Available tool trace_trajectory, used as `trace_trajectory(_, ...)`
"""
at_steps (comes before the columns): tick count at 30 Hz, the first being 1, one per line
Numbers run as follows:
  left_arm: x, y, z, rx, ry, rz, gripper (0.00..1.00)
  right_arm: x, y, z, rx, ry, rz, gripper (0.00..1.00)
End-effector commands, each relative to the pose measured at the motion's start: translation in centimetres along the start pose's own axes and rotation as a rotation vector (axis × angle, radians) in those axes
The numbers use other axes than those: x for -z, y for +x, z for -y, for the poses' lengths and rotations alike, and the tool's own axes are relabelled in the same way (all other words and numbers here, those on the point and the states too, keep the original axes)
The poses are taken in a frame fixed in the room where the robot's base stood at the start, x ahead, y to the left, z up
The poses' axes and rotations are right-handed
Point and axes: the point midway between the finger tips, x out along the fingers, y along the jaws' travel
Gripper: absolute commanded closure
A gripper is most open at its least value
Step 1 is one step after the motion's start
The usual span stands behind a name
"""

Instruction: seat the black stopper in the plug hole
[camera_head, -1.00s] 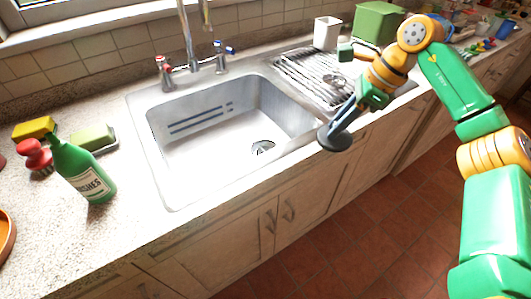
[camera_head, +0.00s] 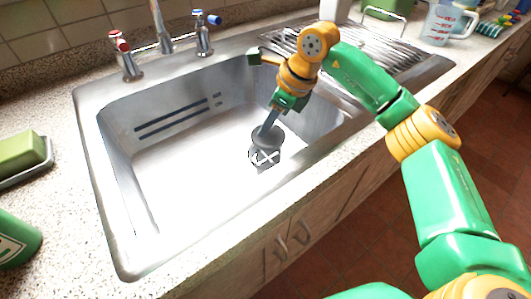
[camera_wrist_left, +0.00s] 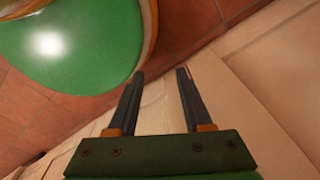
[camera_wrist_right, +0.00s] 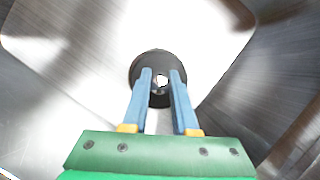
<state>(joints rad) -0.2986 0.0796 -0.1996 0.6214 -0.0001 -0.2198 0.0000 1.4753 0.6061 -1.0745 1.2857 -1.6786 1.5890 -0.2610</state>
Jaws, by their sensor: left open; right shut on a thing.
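The black stopper (camera_head: 267,141) is held in my right gripper (camera_head: 268,128), low inside the sink. In the head view it overlaps the far part of the plug hole (camera_head: 265,158), whose pale crosspiece shows just below it. It appears above the hole; the exact gap is hard to tell. In the right wrist view the stopper (camera_wrist_right: 157,57) is a dark disc between and beyond the blue fingertips (camera_wrist_right: 161,72), and it hides the hole. My left gripper (camera_wrist_left: 160,74) shows only in its own wrist view, open and empty, facing the cabinet fronts and floor.
The steel sink (camera_head: 150,240) has a raised rim around the basin. Taps (camera_head: 163,40) stand behind it. A ridged drainboard (camera_head: 400,60) lies to the right, with a measuring jug (camera_head: 440,22) beyond. A sponge on a dish (camera_head: 22,155) and a green bottle (camera_head: 15,240) stand left.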

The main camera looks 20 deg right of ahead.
Motion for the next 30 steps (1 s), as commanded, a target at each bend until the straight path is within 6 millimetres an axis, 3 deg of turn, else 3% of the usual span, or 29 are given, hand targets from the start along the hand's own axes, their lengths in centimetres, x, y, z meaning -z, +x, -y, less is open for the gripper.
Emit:
trace_trajectory(11,-0.2,0.1,0.0,-0.001,0.001,0.005,0.50,2.5,6.0,-0.1,-0.002,0.002,-0.002,1.00)
trace_trajectory(20,-0.3,0.3,0.0,-0.001,0.001,0.005,0.50,2.7,6.5,0.0,0.000,0.000,0.000,1.00)
trace_trajectory(21,-0.3,0.4,0.0,-0.001,0.001,0.005,0.50,2.7,6.5,0.0,0.000,0.000,0.000,0.71)
trace_trajectory(24,-0.2,0.3,0.0,0.000,0.001,0.005,0.50,2.7,6.4,0.0,0.000,0.000,0.000,0.44)
trace_trajectory(30,-0.2,0.3,0.0,0.000,0.001,0.004,0.50,2.7,6.4,0.0,0.000,0.000,0.000,0.43)
